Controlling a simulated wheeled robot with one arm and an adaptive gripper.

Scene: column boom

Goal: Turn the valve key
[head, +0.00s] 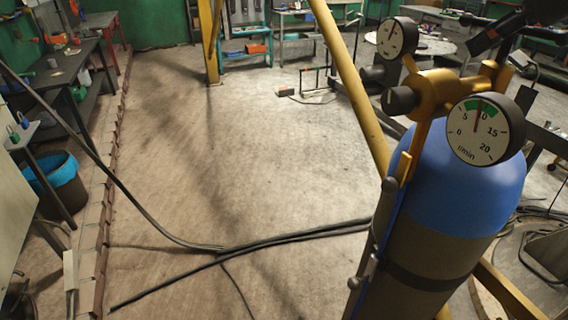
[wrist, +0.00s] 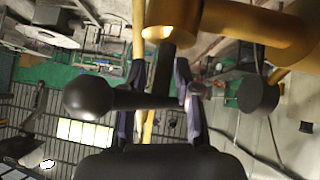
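The valve key is a dark bar with a ball end (wrist: 88,98), in the wrist view. Its dark stem runs up to the brass valve body (wrist: 245,30). My gripper (wrist: 160,80) has its two fingers apart, one on each side of the stem, with a visible gap on the left. The bar crosses in front of the left finger. In the head view the blue-topped gas cylinder (head: 455,190) carries a brass regulator (head: 445,88). The large gauge (head: 478,130) has its needle near 10, in the green band. Dark parts at the upper right hide the key there.
A second gauge (head: 393,38) and a black knob (head: 398,100) stick out from the regulator. A yellow post (head: 350,85) stands close behind the cylinder. Dark hoses (head: 270,240) cross the floor. The middle floor is otherwise clear. A workbench (head: 60,65) stands at the left.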

